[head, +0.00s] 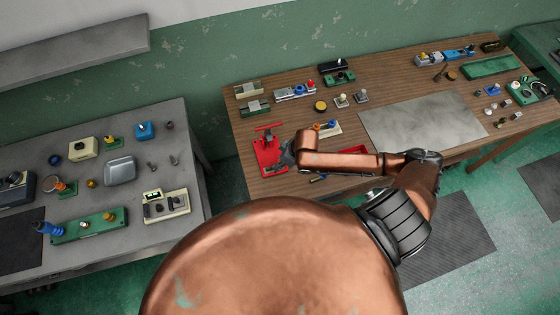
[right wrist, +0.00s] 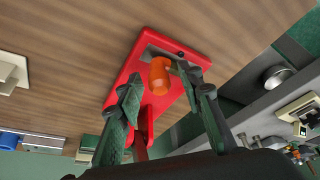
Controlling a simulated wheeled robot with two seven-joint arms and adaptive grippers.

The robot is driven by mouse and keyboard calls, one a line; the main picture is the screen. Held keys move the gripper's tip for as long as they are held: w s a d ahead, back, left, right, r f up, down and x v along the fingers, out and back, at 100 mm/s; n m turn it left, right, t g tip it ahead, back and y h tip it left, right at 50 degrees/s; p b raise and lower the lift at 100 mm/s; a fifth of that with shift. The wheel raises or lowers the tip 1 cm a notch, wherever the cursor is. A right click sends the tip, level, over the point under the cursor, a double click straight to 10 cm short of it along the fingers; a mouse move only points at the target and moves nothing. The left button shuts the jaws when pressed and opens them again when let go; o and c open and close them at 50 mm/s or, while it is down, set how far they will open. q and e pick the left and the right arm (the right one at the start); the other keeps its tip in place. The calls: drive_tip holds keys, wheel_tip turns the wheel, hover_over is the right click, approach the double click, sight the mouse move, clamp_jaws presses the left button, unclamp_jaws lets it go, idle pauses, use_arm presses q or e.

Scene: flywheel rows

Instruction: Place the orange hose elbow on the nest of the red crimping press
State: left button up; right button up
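The red crimping press (head: 266,158) stands at the left end of the wooden table, and its red base (right wrist: 122,88) fills the middle of the right wrist view. The orange hose elbow (right wrist: 160,76) is at the grey nest plate (right wrist: 147,53) of the press, between my right fingertips; I cannot tell whether it is fully seated. My right gripper (right wrist: 160,80) is over the press with its fingers apart on either side of the elbow, with a visible gap on the left side. In the head view my right gripper (head: 287,154) hides part of the press. My left gripper is not in view.
A cream block with a blue and an orange part (head: 326,129) stands close to my right forearm. A grey mat (head: 425,122) lies clear mid-table. Several small fixtures stand along the back. A grey table (head: 125,205) with more parts is at left, across a gap.

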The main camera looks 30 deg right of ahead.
drive_tip(key=v, duration=1.2)
drive_tip(key=shift+r, duration=0.15)
